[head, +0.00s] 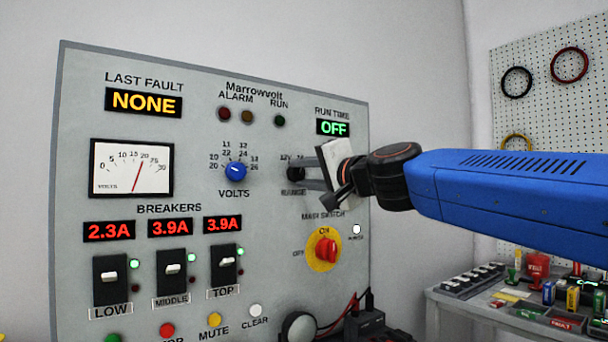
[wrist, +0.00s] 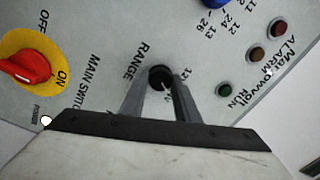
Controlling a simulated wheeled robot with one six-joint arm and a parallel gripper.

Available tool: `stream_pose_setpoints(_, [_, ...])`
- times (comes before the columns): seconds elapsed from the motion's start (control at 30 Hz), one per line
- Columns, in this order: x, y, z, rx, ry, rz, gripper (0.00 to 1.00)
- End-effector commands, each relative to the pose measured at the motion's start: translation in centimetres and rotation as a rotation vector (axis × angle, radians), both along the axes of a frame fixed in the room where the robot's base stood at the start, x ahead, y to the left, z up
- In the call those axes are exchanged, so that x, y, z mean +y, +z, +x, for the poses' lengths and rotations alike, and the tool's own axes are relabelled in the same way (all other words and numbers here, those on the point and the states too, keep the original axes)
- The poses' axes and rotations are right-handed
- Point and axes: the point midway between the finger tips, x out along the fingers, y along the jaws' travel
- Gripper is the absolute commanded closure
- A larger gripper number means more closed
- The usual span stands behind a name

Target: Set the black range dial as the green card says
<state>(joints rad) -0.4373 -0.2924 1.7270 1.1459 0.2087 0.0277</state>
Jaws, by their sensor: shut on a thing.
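The black range dial (head: 295,174) sits on the grey panel, right of the blue volts knob (head: 236,171) and above the word RANGE. My gripper (head: 300,174) reaches in from the right, its two fingers at the panel and shut on the dial. In the wrist view the dial (wrist: 160,76) is between the fingertips (wrist: 160,84), which touch its sides. A small pale mark shows on the dial's face, toward the partly hidden 12 label. The other range labels are hidden by the fingers. I cannot make out the green card in either view.
The red main switch (head: 326,249) on its yellow plate is below the dial. Breakers, lamps and a meter (head: 131,169) fill the panel's left. A bench (head: 446,297) with small items stands at right, below a pegboard (head: 585,100) with cable loops.

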Motion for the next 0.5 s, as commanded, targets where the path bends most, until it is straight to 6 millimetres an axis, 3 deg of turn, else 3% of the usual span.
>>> stream_pose_setpoints(0.5, [0.05, -0.12, -0.01, 0.059, 0.0, 0.085, 0.94])
